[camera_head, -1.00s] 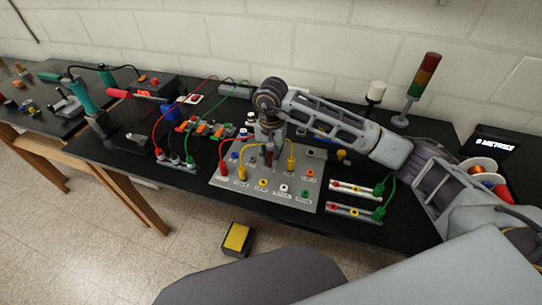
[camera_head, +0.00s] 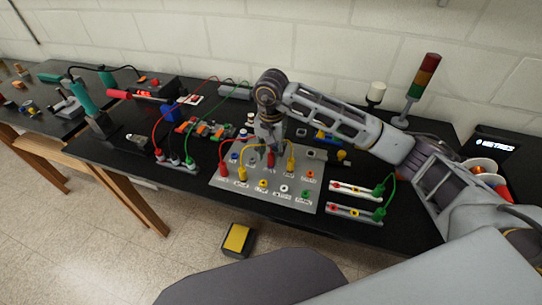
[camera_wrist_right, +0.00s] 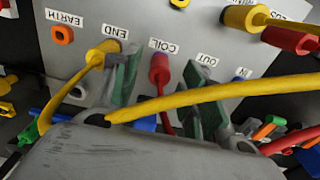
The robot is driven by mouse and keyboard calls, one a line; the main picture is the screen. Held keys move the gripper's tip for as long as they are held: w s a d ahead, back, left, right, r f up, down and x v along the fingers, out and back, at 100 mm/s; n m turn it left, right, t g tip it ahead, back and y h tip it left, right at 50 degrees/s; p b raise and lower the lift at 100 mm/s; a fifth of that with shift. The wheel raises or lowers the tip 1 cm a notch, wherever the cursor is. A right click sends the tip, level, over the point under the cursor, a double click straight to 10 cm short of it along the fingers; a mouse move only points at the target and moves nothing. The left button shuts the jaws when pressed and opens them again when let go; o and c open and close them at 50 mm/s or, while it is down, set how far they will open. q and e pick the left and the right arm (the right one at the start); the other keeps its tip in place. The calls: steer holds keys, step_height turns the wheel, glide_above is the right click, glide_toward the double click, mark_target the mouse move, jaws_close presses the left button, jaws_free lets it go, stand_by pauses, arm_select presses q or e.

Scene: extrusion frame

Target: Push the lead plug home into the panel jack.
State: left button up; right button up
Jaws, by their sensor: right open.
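A grey jack panel (camera_head: 293,179) lies on the black bench with several coloured jacks and plugs. A red plug (camera_head: 270,160) stands at the jack labelled COIL; in the right wrist view this red plug (camera_wrist_right: 160,72) meets the panel, and its red lead runs down from it. How deep it sits is hard to tell. My right gripper (camera_head: 270,150) is over the panel, open, with its green-padded fingers on either side of the red plug and gaps showing. A yellow lead (camera_wrist_right: 215,95) crosses in front of the fingers and hides part of the red lead. My left gripper is not in view.
A yellow plug (camera_head: 291,163) stands close right of the gripper; another yellow plug (camera_head: 241,173) and a red one (camera_head: 223,167) are to the left. White jack strips (camera_head: 352,190) with green plugs lie to the right. A signal tower (camera_head: 422,88) stands behind.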

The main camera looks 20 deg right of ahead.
step_height(320, 180, up, 10)
steer(key=shift+f, duration=0.15)
stand_by(0.4)
stand_by(0.5)
step_height(320, 180, up, 9)
steer(key=p, duration=0.9)
steer(key=shift+r+p, duration=0.55)
steer(key=shift+r, duration=0.05)
steer(key=shift+f, duration=0.1)
